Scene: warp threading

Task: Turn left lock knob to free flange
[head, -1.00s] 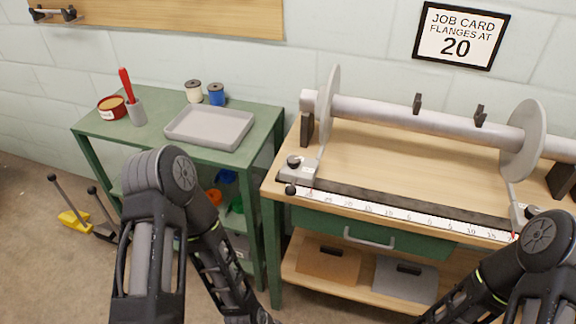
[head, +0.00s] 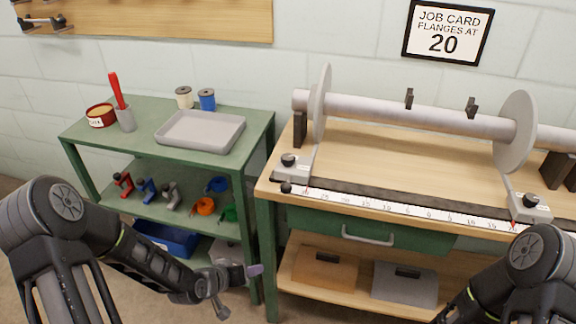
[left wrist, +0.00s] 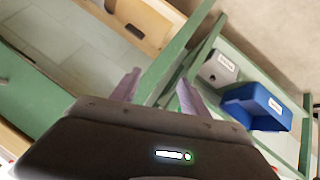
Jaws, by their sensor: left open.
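The left lock knob (head: 288,160) is a black knob on the grey foot block at the left end of the ruled rail (head: 400,203). The left flange (head: 320,105) is a grey disc on the pale horizontal tube, standing above that block. A second black ball (head: 285,187) sits at the rail's left end. My left gripper (head: 240,285) is low, in front of the green shelf and left of the bench, well below the knob. In the left wrist view its two fingers (left wrist: 158,88) are apart and empty. My right arm enters at lower right; its gripper is out of frame.
The right flange (head: 515,132) and its lock block (head: 528,206) stand at the bench's right. A green shelf (head: 110,145) holds a grey tray (head: 200,150), spools and coloured clamps. The bench top (head: 410,158) behind the rail is clear. A job card (head: 447,32) reads 20.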

